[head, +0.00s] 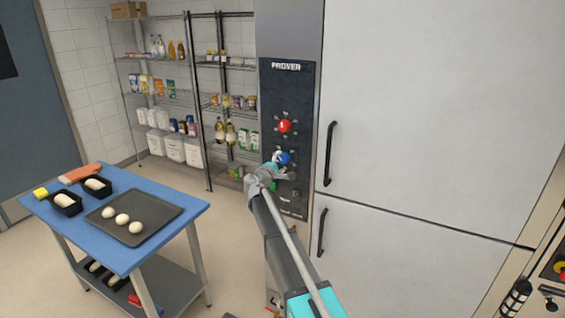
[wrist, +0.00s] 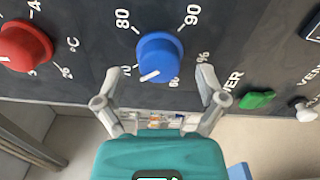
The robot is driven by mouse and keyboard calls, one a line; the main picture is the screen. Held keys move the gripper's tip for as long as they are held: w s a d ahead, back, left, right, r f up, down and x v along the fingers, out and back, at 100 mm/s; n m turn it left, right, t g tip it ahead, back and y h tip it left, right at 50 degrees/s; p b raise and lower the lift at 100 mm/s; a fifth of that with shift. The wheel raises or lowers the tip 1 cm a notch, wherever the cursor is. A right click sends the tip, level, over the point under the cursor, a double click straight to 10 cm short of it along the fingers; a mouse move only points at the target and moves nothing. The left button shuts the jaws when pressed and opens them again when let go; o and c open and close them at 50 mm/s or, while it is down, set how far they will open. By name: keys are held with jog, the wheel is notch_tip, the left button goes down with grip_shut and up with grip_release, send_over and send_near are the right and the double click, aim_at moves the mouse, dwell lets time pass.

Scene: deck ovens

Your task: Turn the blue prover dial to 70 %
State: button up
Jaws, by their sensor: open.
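The blue prover dial (wrist: 158,52) is on the dark control panel, in the upper middle of the wrist view. Its white pointer mark faces down and slightly left, between the 70 label and a partly hidden label that looks like 60. The 80 and 90 labels are above it. In the head view the blue dial (head: 285,157) shows just past my gripper (head: 272,168). In the wrist view my gripper (wrist: 158,83) is open, its fingertips on either side of the dial's lower part with gaps. Nothing is between the fingers; contact with the panel cannot be told.
A red dial (wrist: 24,45) is left of the blue one, marked °C. A green switch (wrist: 257,100) and a pale knob (wrist: 305,111) are to the right. In the head view, a tall white door (head: 430,110) with dark handles stands right of the panel; a blue table (head: 190,212) stands left.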

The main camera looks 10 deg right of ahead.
jog(key=v, duration=1)
jog(key=shift+s+a, duration=0.15)
jog(key=shift+s, duration=0.15)
jog(key=s+d+f+m+g+y, duration=0.1)
jog(key=s+d+f+m+g, duration=0.4)
jog(key=s, duration=0.3)
jog(key=s+d+f+m+g+y, duration=0.1)
jog(key=s+d+f+m+g, duration=0.3)
jog(key=s+d+f, duration=0.4)
jog(key=s+a+f+m+g+y, duration=0.2)
jog(key=s+f+y, duration=0.1)
jog(key=s, duration=0.6)
jog(key=s+a+f+m+g+y, duration=0.1)
jog(key=s+y, duration=0.4)
jog(key=s, duration=0.5)
jog(key=a+f+g, duration=0.1)
jog(key=f+g, duration=0.1)
jog(key=shift+a+m+g+y, duration=0.2)
jog(key=shift+m+g+y, duration=0.1)
jog(key=shift+m, duration=0.1)
